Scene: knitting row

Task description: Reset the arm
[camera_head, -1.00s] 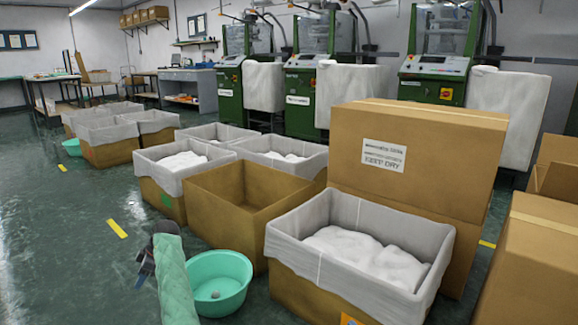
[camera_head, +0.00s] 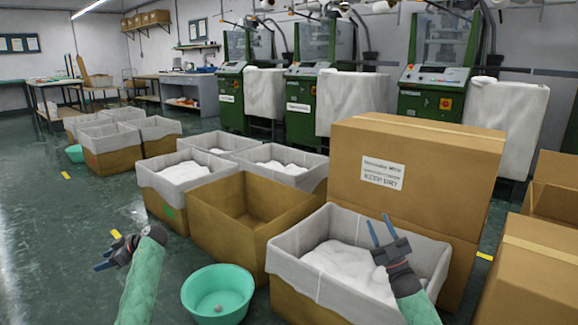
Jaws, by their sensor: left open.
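My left gripper (camera_head: 108,254) is in the lower left, over the green floor left of the teal basin (camera_head: 218,293). Its jaws are open and empty. My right gripper (camera_head: 380,224) is at the lower right, in front of the lined box with white fabric (camera_head: 350,265). Its two fingers point up and stand apart, with nothing between them. It hides part of the fabric and the box's front rim. Both arms have green sleeves. I cannot tell whether the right gripper touches the fabric.
An open, unlined cardboard box (camera_head: 246,214) stands behind the basin, beside more lined boxes (camera_head: 180,174). A tall closed carton (camera_head: 420,160) stands behind the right gripper, and another (camera_head: 530,275) fills the right edge. Green machines (camera_head: 315,100) line the back.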

